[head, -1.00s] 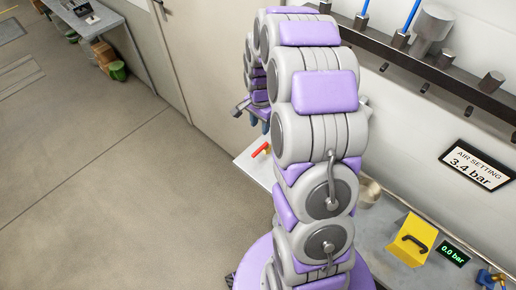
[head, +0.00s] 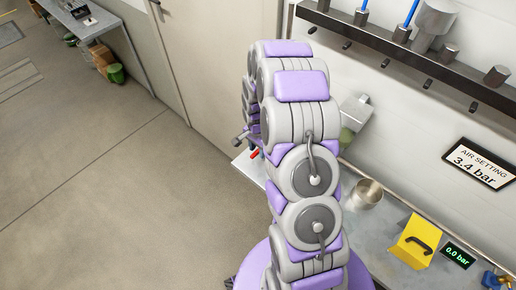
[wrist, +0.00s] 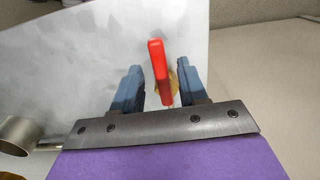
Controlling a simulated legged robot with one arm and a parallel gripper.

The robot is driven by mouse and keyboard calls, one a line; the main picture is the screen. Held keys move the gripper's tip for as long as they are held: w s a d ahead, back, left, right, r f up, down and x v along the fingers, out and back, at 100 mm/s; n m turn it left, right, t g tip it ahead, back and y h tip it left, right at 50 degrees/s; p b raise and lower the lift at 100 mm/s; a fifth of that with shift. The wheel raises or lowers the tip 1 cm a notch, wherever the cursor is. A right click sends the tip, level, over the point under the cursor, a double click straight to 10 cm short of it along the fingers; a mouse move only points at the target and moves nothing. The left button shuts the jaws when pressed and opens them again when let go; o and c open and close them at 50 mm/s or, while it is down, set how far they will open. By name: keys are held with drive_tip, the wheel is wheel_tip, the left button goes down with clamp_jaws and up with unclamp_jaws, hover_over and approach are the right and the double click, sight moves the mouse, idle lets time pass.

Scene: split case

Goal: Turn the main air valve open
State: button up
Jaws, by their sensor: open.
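The main air valve shows a red lever handle (wrist: 158,72) over a brass-coloured body (wrist: 177,88) in the wrist view. The red handle also shows small in the head view (head: 254,154), beside my arm at the end of the bench. My gripper (wrist: 158,88) is open, with one blue finger on each side of the red handle in the picture. I see gaps between the handle and both fingers. I cannot tell how deep the handle sits between them. In the head view my arm hides most of the gripper and valve.
The metal bench (head: 376,232) carries a metal cup (head: 367,193), a yellow block with a black handle (head: 413,241) and a display reading 0.0 bar (head: 457,255). A wall sign (head: 482,164) reads AIR SETTING 3.4 bar. A dark rack (head: 420,66) runs above. The floor at left is open.

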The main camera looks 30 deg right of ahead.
drive_tip(key=shift+a, duration=0.6)
drive_tip(key=shift+c, duration=0.8)
drive_tip(key=shift+d, duration=0.4)
clamp_jaws()
